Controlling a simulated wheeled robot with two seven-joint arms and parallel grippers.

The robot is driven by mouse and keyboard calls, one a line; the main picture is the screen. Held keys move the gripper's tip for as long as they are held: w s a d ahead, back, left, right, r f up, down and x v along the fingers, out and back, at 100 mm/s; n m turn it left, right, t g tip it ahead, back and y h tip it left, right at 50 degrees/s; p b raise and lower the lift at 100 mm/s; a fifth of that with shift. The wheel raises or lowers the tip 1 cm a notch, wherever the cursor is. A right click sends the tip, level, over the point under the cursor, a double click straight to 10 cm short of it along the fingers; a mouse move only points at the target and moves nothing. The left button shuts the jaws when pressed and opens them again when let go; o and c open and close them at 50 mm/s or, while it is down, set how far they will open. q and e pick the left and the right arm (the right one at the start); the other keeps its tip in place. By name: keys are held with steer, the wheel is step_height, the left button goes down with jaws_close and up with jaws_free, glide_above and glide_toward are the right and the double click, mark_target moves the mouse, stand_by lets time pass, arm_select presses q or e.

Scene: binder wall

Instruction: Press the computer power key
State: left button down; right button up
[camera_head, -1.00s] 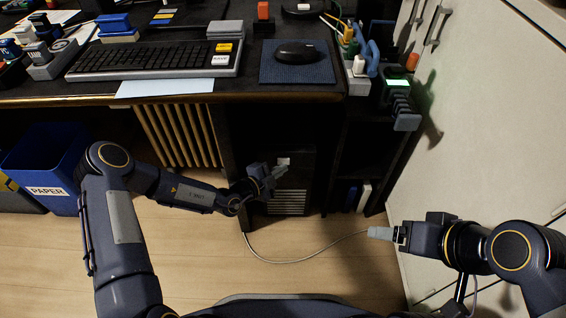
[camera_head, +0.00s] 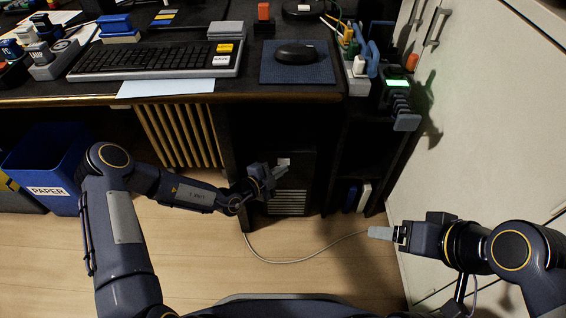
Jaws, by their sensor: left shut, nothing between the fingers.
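The black computer tower (camera_head: 297,180) stands on the floor under the desk, with a light vent grille low on its front. A small pale square key (camera_head: 284,161) shows near the top of its front. My left gripper (camera_head: 281,171) is shut and empty, its tips just below the pale key; I cannot tell whether they touch it or the tower.
The desk (camera_head: 190,97) overhangs the tower and holds a keyboard (camera_head: 155,60) and a mouse (camera_head: 295,53). A blue paper bin (camera_head: 50,160) stands at left. A white cabinet (camera_head: 470,130) is at right. A grey cable (camera_head: 290,261) crosses the floor.

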arm_select(q)
steer(key=shift+w+d+r+p, duration=0.1)
steer(key=shift+w+r+p, duration=0.15)
steer(key=shift+r+p, duration=0.2)
steer(key=shift+f, duration=0.15)
steer(key=s+p, duration=0.3)
steer(key=s, duration=0.3)
steer(key=shift+s+f+p, duration=0.3)
steer(key=shift+p, duration=0.05)
